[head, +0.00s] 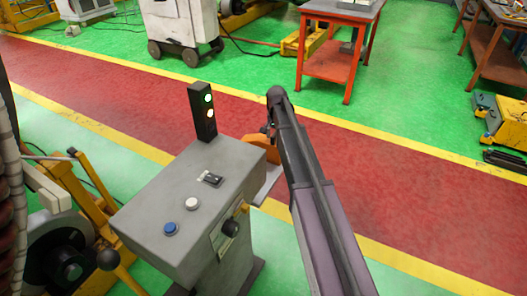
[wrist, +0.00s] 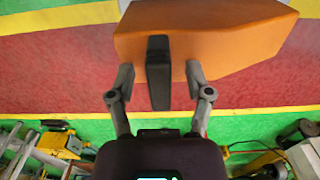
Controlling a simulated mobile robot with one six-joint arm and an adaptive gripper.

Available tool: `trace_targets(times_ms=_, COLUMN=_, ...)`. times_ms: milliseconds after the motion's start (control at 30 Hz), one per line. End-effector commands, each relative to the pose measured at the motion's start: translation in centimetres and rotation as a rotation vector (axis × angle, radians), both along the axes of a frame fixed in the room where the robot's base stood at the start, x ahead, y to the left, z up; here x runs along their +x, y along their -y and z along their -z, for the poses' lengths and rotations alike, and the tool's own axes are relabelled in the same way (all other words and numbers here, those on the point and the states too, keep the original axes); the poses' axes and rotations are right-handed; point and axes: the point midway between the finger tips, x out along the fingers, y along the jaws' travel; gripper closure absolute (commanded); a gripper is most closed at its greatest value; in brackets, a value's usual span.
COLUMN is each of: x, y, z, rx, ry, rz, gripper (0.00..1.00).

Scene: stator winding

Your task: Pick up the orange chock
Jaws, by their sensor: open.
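The orange chock (wrist: 225,42) fills the upper part of the wrist view. A black handle or strap (wrist: 158,72) runs down its near side. In the head view the chock (head: 262,147) shows as an orange patch at the right edge of the grey control pedestal, on a small grey ledge (head: 268,182). My arm hides part of it there. My gripper (wrist: 159,78) is open, with one finger on each side of the black handle and gaps between. The fingertips overlap the chock's lower edge in the picture; I cannot tell whether they touch it.
The grey control pedestal (head: 180,200) has buttons and a lever knob. A signal light (head: 202,112) stands upright at its back corner, left of my arm. A red table (head: 335,55) stands farther back. The red walkway (head: 400,185) is clear at right.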

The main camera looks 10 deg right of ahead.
Motion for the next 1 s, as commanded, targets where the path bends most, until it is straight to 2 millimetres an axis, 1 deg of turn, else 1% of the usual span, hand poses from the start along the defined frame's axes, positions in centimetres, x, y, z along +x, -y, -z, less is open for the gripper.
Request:
trace_targets(times_ms=33, x=0.0, y=0.0, z=0.36, rx=0.0, ry=0.0, rz=0.0, gripper=0.34)
trace_targets(times_ms=100, x=0.0, y=0.0, z=0.43, rx=0.0, ry=0.0, rz=0.0, gripper=0.34)
trace_targets(times_ms=700, x=0.01, y=-0.01, z=0.38, rx=0.0, ry=0.0, rz=0.0, gripper=0.34)
trace_targets(times_ms=767, x=0.0, y=-0.01, z=0.38, rx=0.0, ry=0.0, rz=0.0, gripper=0.52)
trace_targets(times_ms=800, x=0.0, y=-0.01, z=0.38, rx=0.0, ry=0.0, rz=0.0, gripper=0.64)
trace_targets(times_ms=867, x=0.0, y=-0.01, z=0.38, rx=0.0, ry=0.0, rz=0.0, gripper=0.82)
trace_targets(times_ms=900, x=0.0, y=-0.01, z=0.38, rx=0.0, ry=0.0, rz=0.0, gripper=0.94)
trace_targets(times_ms=933, x=0.0, y=-0.01, z=0.38, rx=0.0, ry=0.0, rz=0.0, gripper=1.0)
trace_targets(times_ms=1000, x=-0.01, y=-0.02, z=0.38, rx=0.0, ry=0.0, rz=0.0, gripper=1.0)
